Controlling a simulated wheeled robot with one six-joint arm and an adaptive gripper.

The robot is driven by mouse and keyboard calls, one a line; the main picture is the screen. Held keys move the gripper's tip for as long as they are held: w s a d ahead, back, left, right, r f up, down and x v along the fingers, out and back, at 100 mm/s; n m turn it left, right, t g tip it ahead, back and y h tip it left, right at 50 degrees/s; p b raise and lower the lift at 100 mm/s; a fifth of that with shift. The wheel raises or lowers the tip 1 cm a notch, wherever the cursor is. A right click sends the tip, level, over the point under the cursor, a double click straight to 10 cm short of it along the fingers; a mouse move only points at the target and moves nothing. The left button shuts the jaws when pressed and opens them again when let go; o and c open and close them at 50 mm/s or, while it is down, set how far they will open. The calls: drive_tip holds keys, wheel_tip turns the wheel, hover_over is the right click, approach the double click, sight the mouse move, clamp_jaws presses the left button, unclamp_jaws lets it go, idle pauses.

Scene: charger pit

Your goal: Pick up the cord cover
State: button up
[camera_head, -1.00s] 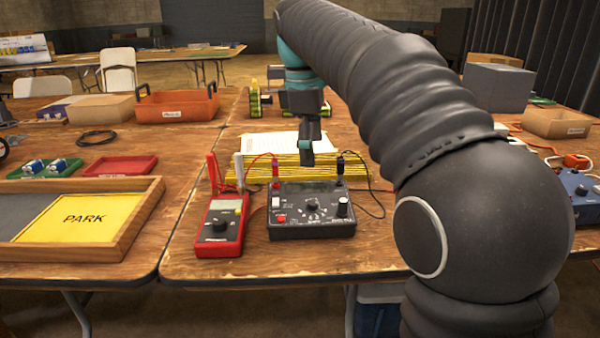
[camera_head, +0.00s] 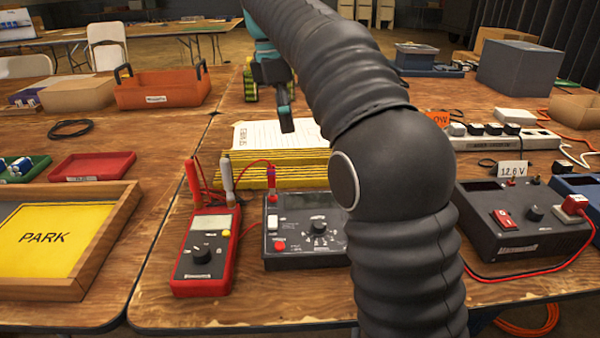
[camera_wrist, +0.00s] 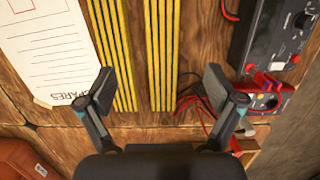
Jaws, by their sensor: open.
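The cord cover (camera_head: 280,178) shows as yellow-and-black striped strips lying on the wooden table, behind the black tester box. In the wrist view two parallel striped strips run up the picture, one on the left (camera_wrist: 113,45) and one on the right (camera_wrist: 161,50), with bare wood between them. I cannot tell whether they are one piece or two. My gripper (camera_wrist: 160,92) is open and empty, its fingers spread on either side of the strips. In the head view my gripper (camera_head: 286,112) is above the printed sheet, and my arm hides the strips' right end.
A printed sheet (camera_head: 278,134) lies behind the strips. A red multimeter (camera_head: 205,255) and a black tester box (camera_head: 300,245) with leads stand in front. A power supply (camera_head: 520,222) and a power strip (camera_head: 505,138) are at right. An orange tote (camera_head: 163,90) is at back left.

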drive_tip(key=b, duration=0.2)
hover_over(301, 172)
drive_tip(key=a, duration=0.1)
wheel_tip(301, 172, down, 6)
drive_tip(key=shift+w+a, duration=0.1)
drive_tip(key=shift+s+d+f+b, duration=0.1)
drive_tip(key=shift+d+f+b, duration=0.1)
drive_tip(key=shift+f, duration=0.8)
drive_tip(key=shift+s+d+f+b, duration=0.15)
drive_tip(key=shift+f+b, duration=0.1)
drive_tip(key=shift+f, duration=0.8)
drive_tip(key=shift+w+d+f+b, duration=0.1)
drive_tip(key=shift+d+f+b, duration=0.1)
drive_tip(key=shift+f, duration=0.8)
drive_tip(key=shift+a, duration=0.1)
drive_tip(key=shift+c, duration=0.2)
drive_tip(key=c, duration=1.6)
clamp_jaws()
drive_tip(key=shift+r, duration=0.15)
